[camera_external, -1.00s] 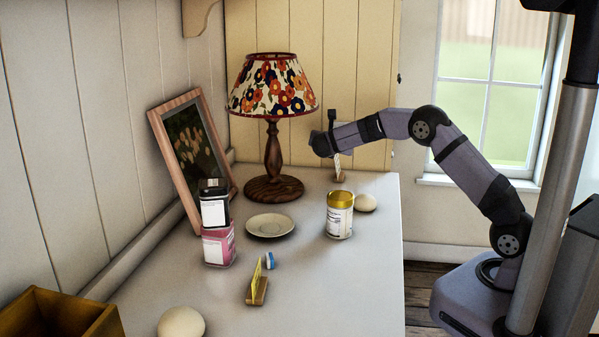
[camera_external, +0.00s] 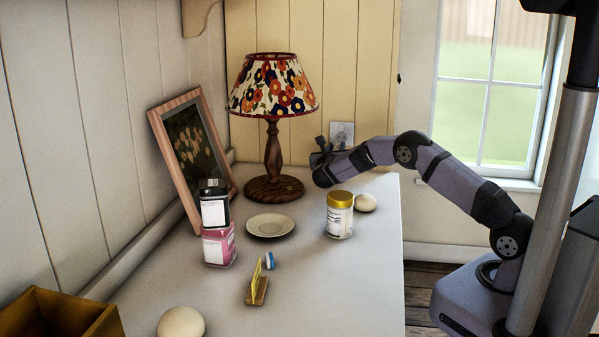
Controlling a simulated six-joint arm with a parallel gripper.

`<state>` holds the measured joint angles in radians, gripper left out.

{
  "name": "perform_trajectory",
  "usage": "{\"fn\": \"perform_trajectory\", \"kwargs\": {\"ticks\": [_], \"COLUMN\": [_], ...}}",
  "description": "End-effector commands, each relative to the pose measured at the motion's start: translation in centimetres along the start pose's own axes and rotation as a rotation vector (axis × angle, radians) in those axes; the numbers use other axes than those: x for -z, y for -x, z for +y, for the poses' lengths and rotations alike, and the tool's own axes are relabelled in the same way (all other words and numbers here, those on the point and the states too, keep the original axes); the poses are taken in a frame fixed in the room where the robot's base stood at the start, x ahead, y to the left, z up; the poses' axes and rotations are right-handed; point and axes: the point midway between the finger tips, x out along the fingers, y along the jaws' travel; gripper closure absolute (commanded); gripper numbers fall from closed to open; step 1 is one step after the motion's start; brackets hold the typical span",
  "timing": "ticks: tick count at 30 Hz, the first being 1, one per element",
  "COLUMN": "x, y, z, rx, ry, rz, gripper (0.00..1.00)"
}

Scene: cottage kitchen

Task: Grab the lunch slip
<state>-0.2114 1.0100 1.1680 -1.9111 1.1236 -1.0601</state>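A yellow slip (camera_external: 256,276) stands upright in a small wooden holder (camera_external: 259,291) at the front middle of the counter. I cannot read whether it is the lunch slip. A pale slip in another wooden stand showed at the back right a second ago; my arm now covers that spot. My gripper (camera_external: 320,151) is at the back of the counter, right of the lamp and far from the yellow slip. It is small and dark here, and I cannot tell whether its fingers are open or hold anything.
The lamp (camera_external: 274,150) stands close left of my gripper. A gold-lidded jar (camera_external: 340,216), an egg-like object (camera_external: 365,203), a saucer (camera_external: 270,226), stacked containers (camera_external: 217,230), a blue item (camera_external: 270,260), a round pale object (camera_external: 181,323) and a wooden box (camera_external: 60,315) share the counter (camera_external: 330,290).

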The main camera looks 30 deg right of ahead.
Motion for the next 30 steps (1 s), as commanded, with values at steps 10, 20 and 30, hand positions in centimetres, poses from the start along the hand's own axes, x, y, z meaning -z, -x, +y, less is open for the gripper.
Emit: {"fn": "perform_trajectory", "kwargs": {"ticks": [10, 20, 30], "x": [0.0, 0.0, 0.0], "y": [-1.8, -1.8, -1.8], "z": [0.0, 0.0, 0.0], "rx": [0.000, 0.000, 0.000], "ry": [0.001, 0.000, 0.000], "rz": [0.000, 0.000, 0.000], "gripper": [0.76, 1.00, 1.00]}}
